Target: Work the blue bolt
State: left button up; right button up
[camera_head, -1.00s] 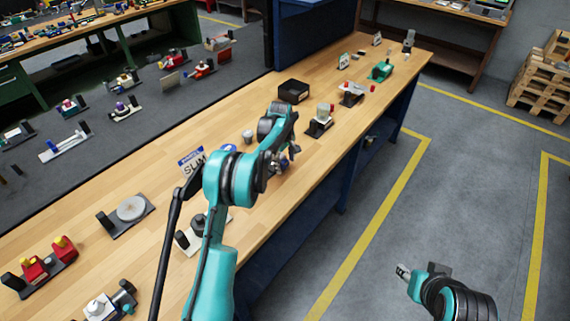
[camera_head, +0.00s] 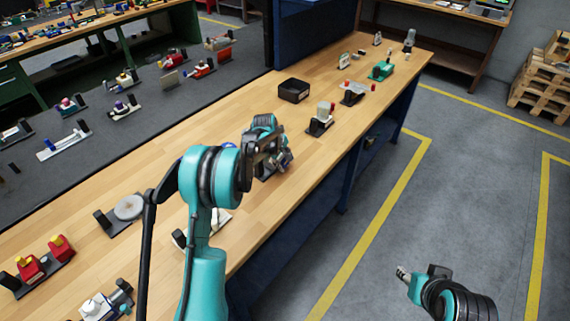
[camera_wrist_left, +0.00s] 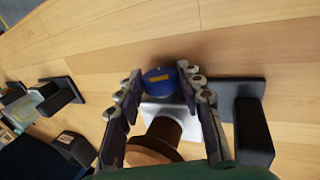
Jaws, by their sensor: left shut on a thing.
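The blue bolt (camera_wrist_left: 160,82) shows in the left wrist view as a short blue cylinder with a yellow mark on its side. It stands over a white block (camera_wrist_left: 170,112), beside a brown round part (camera_wrist_left: 158,140). My left gripper (camera_wrist_left: 161,76) has a finger on either side of the bolt and is shut on it. In the head view my left gripper (camera_head: 277,163) is low over the workbench near its front edge, and my arm hides much of the area there. My right gripper (camera_head: 403,273) is over the floor at lower right; its fingers are too small to read.
The wooden workbench (camera_head: 180,140) holds several fixtures. A black box (camera_head: 293,91) and a white-topped fixture (camera_head: 322,118) stand behind my left gripper. A grey disc fixture (camera_head: 128,208) and red blocks (camera_head: 44,259) are at left. Much of the bench behind is bare.

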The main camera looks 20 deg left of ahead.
pick_arm(q)
jog(key=shift+s+t, duration=0.1)
jog(key=shift+t, duration=0.3)
jog(key=o, duration=1.2)
jog(key=v, duration=1.2)
jog(key=shift+a, duration=0.25)
jog(key=shift+f, duration=0.1)
